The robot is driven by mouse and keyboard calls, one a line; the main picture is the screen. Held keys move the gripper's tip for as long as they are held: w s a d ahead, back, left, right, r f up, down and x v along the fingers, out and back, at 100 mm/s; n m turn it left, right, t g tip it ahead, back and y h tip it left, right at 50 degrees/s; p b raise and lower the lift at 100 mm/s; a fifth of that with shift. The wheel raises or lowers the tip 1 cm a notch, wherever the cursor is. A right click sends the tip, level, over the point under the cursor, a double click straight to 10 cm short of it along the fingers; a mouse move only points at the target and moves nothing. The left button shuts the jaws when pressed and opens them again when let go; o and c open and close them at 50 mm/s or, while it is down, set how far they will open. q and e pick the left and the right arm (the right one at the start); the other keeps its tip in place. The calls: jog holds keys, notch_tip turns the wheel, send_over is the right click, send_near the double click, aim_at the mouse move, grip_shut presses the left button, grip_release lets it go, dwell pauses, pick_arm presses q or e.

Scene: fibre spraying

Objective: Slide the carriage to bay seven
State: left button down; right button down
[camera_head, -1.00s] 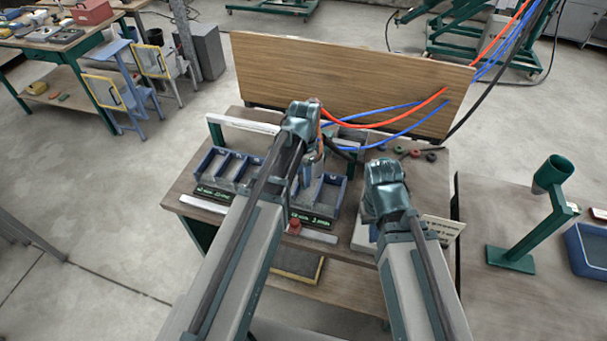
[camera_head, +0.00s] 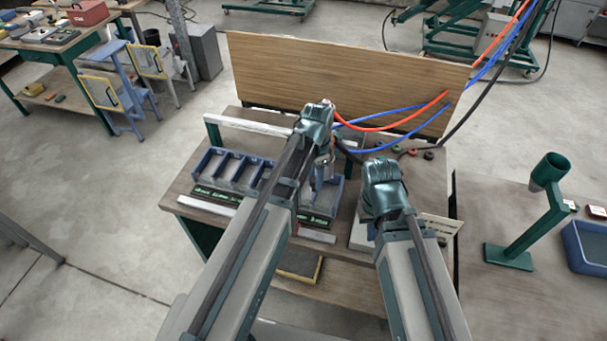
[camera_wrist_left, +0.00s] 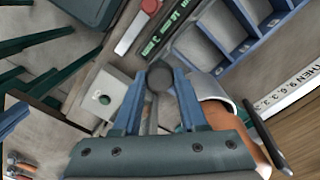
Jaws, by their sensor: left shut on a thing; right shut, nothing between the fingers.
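The bay tray (camera_head: 208,180) is blue, with dividers and green lettered strips along its front; it also shows in the left wrist view (camera_wrist_left: 228,38). My left gripper (camera_wrist_left: 160,85) is shut on a dark round knob (camera_wrist_left: 160,75), which seems to belong to the carriage. Beside the knob are a pale cylinder (camera_wrist_left: 207,86) and an orange-brown part (camera_wrist_left: 228,120). In the head view my left gripper (camera_head: 324,172) is over the right part of the tray, and its arm hides the middle bays. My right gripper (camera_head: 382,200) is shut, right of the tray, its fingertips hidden.
A wooden panel (camera_head: 345,78) stands behind the bench, with red (camera_head: 405,116) and blue (camera_head: 410,138) hoses before it. A white bar (camera_head: 245,122) runs behind the tray. A green stand (camera_head: 535,225) is at the right. A lettered white strip (camera_wrist_left: 292,88) shows in the wrist view.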

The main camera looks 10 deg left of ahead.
pick_arm(q)
jog(key=d, duration=0.2)
jog(key=shift+d, duration=0.4)
jog(key=c, duration=0.8)
grip_release()
jog(key=o, duration=0.4)
jog(key=shift+d, duration=0.15)
jog(key=shift+c, duration=0.2)
jog(key=shift+r, duration=0.1)
